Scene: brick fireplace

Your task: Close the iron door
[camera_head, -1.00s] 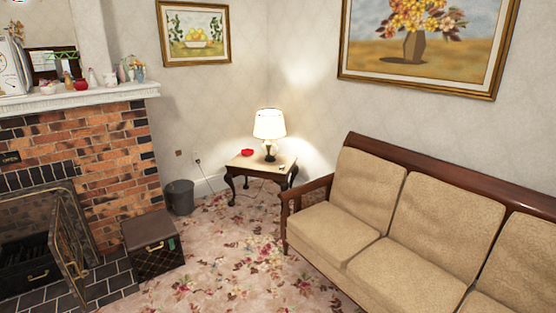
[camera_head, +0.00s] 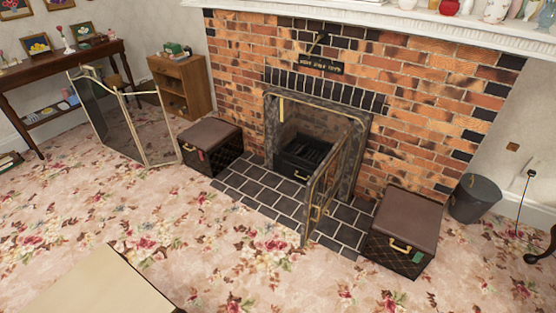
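The iron door (camera_head: 323,197) is a dark panel with brass-coloured trim, hinged at the right side of the fireplace opening. It stands open, swung out over the dark tiled hearth (camera_head: 255,192). A brass-coloured handle (camera_head: 317,213) shows on it. The fireplace opening shows a dark grate (camera_head: 303,155) inside. My gripper is not in view.
A brown-topped box (camera_head: 402,232) stands right of the hearth, close to the door, and another (camera_head: 211,145) stands left. A folding fire screen (camera_head: 128,125) stands at the left. A pale tabletop (camera_head: 100,287) fills the lower left. Carpet before the hearth is clear.

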